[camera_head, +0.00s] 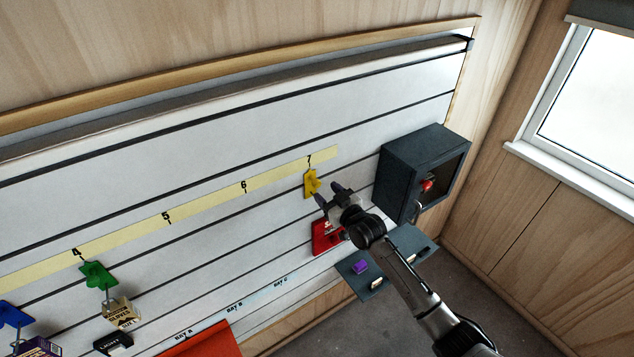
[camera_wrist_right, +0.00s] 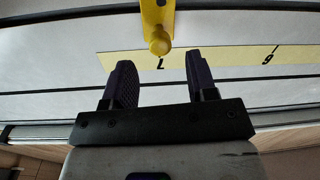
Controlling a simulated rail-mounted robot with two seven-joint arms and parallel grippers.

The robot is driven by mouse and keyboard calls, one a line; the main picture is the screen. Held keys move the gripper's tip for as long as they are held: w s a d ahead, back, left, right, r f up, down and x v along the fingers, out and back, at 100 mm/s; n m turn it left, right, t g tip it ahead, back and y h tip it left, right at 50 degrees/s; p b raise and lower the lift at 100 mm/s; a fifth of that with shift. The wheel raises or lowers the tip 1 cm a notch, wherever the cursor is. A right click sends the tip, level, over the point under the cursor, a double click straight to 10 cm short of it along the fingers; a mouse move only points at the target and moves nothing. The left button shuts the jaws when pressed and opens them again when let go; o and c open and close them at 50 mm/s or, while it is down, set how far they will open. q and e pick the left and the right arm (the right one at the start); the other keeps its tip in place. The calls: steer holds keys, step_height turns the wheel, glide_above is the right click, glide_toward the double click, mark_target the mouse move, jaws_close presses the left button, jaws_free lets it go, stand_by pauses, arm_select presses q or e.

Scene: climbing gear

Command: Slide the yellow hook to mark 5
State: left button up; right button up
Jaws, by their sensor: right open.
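The yellow hook (camera_head: 311,183) hangs on the slatted white wall panel just below mark 7 of the pale yellow number strip (camera_head: 205,203). Mark 5 (camera_head: 167,216) is farther left on the strip. My right gripper (camera_head: 329,194) is just right of and below the yellow hook, jaws open and empty. In the right wrist view, the hook's rounded knob (camera_wrist_right: 159,45) lies just beyond the two open fingertips (camera_wrist_right: 161,67), in line with the gap between them. I cannot tell whether they touch. My left gripper is not in view.
A green hook (camera_head: 97,274) carries a box near mark 4, with a blue hook (camera_head: 12,314) farther left. A dark cabinet (camera_head: 408,176) stands out to the right. Below are a red piece (camera_head: 322,238) and a grey shelf (camera_head: 352,268). The strip between marks 4 and 7 is clear.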

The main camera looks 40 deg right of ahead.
mark_target(319, 185)
steer(key=shift+w+d, duration=0.15)
steer(key=shift+w, duration=2.55)
jaws_close()
